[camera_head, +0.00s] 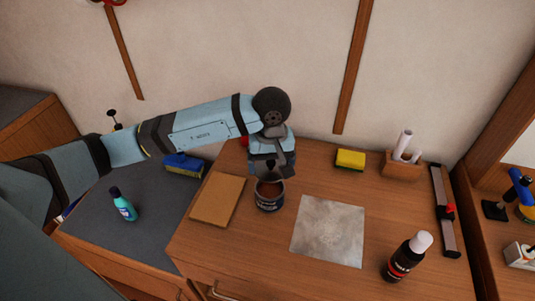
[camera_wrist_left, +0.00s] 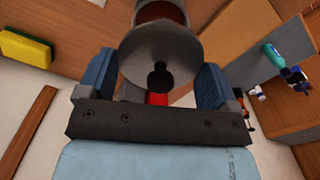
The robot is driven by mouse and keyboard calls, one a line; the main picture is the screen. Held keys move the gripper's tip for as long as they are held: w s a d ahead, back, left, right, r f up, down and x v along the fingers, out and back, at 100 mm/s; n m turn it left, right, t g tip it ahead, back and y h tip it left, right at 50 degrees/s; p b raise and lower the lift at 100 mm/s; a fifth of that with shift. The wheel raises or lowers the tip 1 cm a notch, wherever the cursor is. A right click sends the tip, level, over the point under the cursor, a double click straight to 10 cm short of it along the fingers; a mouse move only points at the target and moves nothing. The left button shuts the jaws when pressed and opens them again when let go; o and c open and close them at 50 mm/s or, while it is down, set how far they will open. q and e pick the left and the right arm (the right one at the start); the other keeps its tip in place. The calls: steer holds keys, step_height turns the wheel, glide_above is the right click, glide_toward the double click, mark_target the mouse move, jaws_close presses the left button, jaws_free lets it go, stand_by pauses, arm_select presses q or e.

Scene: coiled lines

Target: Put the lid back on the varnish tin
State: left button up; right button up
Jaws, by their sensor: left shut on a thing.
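The varnish tin (camera_head: 269,197) stands upright and open on the wooden desk, with brown varnish visible inside. Its rim and wall also show at the top of the left wrist view (camera_wrist_left: 163,10). My left gripper (camera_head: 271,175) is pointing down just above the tin's far rim. In the left wrist view the gripper (camera_wrist_left: 163,76) is shut on the lid (camera_wrist_left: 150,45), a round grey disc with a dark knob-shaped mark. The lid is tilted in that view and partly covers the tin; I cannot tell whether they touch. My right gripper is not in view.
A brown board (camera_head: 217,200) lies left of the tin and a grey sheet (camera_head: 328,232) lies right of it. A dark bottle with a white cap (camera_head: 404,258) stands at front right. A yellow sponge (camera_head: 350,159) and a wooden holder (camera_head: 402,166) are at the back.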

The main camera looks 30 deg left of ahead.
mark_target(270, 170)
arm_select(q)
steer(key=shift+w+a+f, duration=0.2)
steer(key=shift+w+a, duration=0.05)
steer(key=shift+a, duration=0.05)
steer(key=shift+d+f, duration=0.1)
steer(key=shift+f, duration=0.5)
steer(key=shift+f+b, duration=0.45)
steer(key=shift+f, duration=0.25)
step_height(270, 170, down, 3)
steer(key=shift+r+b, duration=0.15)
steer(key=shift+b, duration=0.75)
steer(key=shift+f+b, duration=0.4)
steer(key=shift+f, duration=0.05)
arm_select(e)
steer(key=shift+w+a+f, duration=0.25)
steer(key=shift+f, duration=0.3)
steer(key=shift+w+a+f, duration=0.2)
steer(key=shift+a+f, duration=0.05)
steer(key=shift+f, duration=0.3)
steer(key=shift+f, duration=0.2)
arm_select(q)
steer(key=shift+b, duration=0.35)
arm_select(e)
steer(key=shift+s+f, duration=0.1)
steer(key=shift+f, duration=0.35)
